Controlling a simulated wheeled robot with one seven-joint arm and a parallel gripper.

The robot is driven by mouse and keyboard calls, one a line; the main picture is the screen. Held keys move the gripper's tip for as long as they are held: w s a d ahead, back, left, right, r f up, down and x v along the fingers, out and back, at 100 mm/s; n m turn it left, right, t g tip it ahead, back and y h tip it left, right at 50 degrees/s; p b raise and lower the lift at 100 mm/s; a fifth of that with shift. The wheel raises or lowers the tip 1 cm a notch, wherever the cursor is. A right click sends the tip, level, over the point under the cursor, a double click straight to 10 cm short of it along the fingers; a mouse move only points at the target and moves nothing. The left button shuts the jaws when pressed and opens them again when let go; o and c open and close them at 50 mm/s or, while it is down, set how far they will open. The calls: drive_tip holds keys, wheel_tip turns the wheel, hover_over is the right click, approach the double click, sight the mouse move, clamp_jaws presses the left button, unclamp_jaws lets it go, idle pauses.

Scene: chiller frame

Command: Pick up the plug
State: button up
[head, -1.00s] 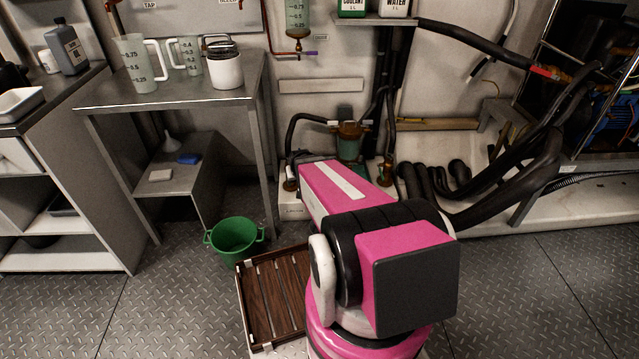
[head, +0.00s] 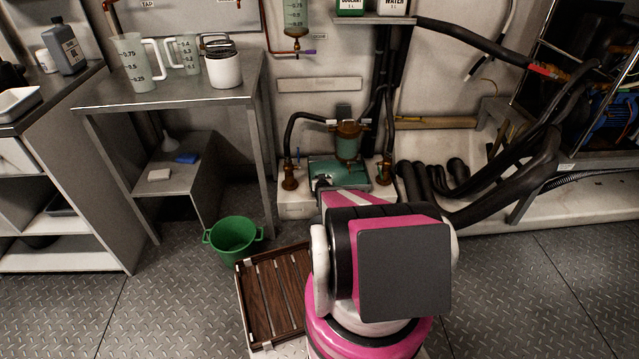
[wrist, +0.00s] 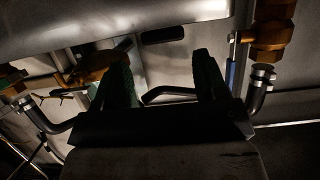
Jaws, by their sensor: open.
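I cannot make out the plug for certain in either view. In the wrist view my gripper (wrist: 166,74) has its two dark greenish fingers apart. A thin dark bent piece (wrist: 168,91) shows between them, and I cannot tell what it is or how far off. Brass fittings stand on both sides, one at left (wrist: 101,64) and one at right (wrist: 270,32), clear of a grip. In the head view my arm's end reaches low toward the filter housing (head: 348,143) and the green-topped base below it (head: 352,170), and my arm hides part of that area.
A green bucket (head: 234,241) and a slatted wooden crate (head: 272,296) stand on the floor left of my arm. A metal table (head: 165,92) holds jugs and a white pot. Thick black hoses (head: 490,195) lie at right. Floor is free at far right.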

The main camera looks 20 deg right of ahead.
drive_tip(key=x, duration=0.7)
drive_tip(key=shift+w+a+f, duration=0.1)
drive_tip(key=shift+w+f, duration=0.05)
drive_tip(key=shift+w, duration=0.05)
drive_tip(key=c, duration=0.7)
